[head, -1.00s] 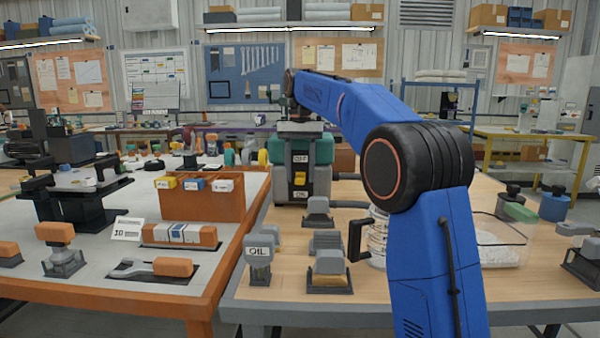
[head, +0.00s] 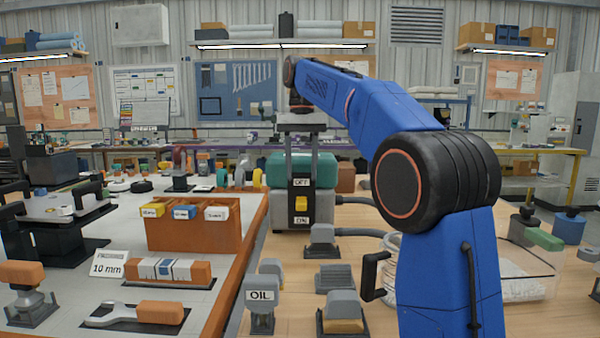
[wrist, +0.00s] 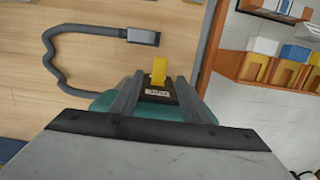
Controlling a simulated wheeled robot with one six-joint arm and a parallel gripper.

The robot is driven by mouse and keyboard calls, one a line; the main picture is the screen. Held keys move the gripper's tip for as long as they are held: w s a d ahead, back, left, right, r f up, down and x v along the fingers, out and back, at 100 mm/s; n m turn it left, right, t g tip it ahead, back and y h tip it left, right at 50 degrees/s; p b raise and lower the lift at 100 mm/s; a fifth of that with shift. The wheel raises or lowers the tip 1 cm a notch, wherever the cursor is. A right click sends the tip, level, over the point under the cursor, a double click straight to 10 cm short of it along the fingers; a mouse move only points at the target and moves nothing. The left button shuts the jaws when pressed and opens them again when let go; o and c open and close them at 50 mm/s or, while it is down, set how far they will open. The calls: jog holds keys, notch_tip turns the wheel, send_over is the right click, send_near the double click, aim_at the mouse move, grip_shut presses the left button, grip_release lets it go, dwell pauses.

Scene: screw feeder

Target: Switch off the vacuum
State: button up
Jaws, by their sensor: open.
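The vacuum (head: 268,170) stands at the back of the wooden table, with a green top and a grey lower body. Its front has a dark switch plate with a yellow switch (head: 301,203), an OFF label above it and an ON label below it. My gripper (head: 301,172) points down at the vacuum's front, open and empty, its grey fingers on either side of the OFF label. In the wrist view the yellow switch (wrist: 158,71) shows between and just beyond the fingertips. I cannot tell whether the fingers touch the plate.
A grey hose (head: 358,232) runs right from a grey nozzle (head: 321,240). An OIL-labelled holder (head: 261,300) and other grey holders stand in front. A clear container (head: 525,285) is at right. An orange bin rack (head: 195,232) stands on the left table.

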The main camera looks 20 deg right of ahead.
aim_at(302, 202)
jog(key=s+a+r+t+h, duration=0.2)
jog(key=s+a+r+t, duration=0.1)
jog(key=s+r+t, duration=0.45)
jog(key=shift+g, duration=0.85)
jog(key=x, duration=1.6)
jog(key=shift+s+f, duration=0.35)
jog(key=shift+c, duration=0.3)
jog(key=c, duration=1)
